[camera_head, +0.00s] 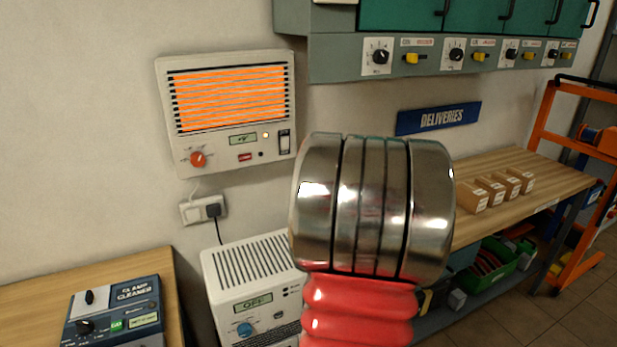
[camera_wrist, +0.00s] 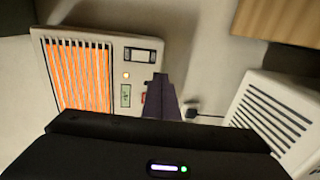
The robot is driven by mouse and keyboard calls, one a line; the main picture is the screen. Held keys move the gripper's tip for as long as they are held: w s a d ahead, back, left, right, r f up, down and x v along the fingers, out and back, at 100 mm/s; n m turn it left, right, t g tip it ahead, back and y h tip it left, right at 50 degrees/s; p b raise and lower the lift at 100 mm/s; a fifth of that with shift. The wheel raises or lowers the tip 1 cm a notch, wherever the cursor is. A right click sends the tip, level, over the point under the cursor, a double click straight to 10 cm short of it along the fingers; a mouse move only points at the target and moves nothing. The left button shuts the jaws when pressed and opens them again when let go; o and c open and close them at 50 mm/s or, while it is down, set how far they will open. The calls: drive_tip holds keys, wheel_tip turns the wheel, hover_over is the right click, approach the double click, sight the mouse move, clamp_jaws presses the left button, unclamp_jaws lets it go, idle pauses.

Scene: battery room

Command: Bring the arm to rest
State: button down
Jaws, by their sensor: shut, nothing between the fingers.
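My arm fills the middle of the head view, with a silver metal joint above a red ribbed sleeve. It hides what is behind it, and the gripper does not show there. In the wrist view my gripper (camera_wrist: 160,84) is a dark shape with its fingers together, and nothing shows between them. The heater also shows in the head view (camera_head: 228,150), left of my arm, with a red-orange knob and a dark rocker switch.
A white floor unit (camera_head: 250,258) reading OFF stands below the heater, close to my arm. A clamp cleaner (camera_head: 114,312) sits on a wooden table at lower left. Right of my arm is a bench (camera_head: 548,182) with several small boxes (camera_head: 490,190). Green cabinets (camera_head: 400,16) hang above.

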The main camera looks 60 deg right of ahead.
idle(0.4)
drive_tip(key=s+d+f+m+g+h, duration=0.2)
drive_tip(key=s+d+f+m+g, duration=0.1)
drive_tip(key=s+f+m+g, duration=0.3)
drive_tip(key=s+a+f+m+g+y, duration=0.1)
drive_tip(key=s+a+f+m+g, duration=0.25)
drive_tip(key=f+m, duration=0.2)
drive_tip(key=a+r+y, duration=0.2)
drive_tip(key=a+y, duration=0.1)
drive_tip(key=a, duration=1.4)
drive_tip(key=s+a+r+y, duration=0.1)
drive_tip(key=a+r+y, duration=0.1)
drive_tip(key=a, duration=1.5)
drive_tip(key=s+a+r+y, duration=0.1)
drive_tip(key=a+y, duration=0.3)
drive_tip(key=a, duration=1.3)
drive_tip(key=shift+a+r+t, duration=0.15)
drive_tip(key=shift+r+t, duration=0.2)
drive_tip(key=shift+r, duration=0.4)
drive_tip(key=shift+m, duration=0.25)
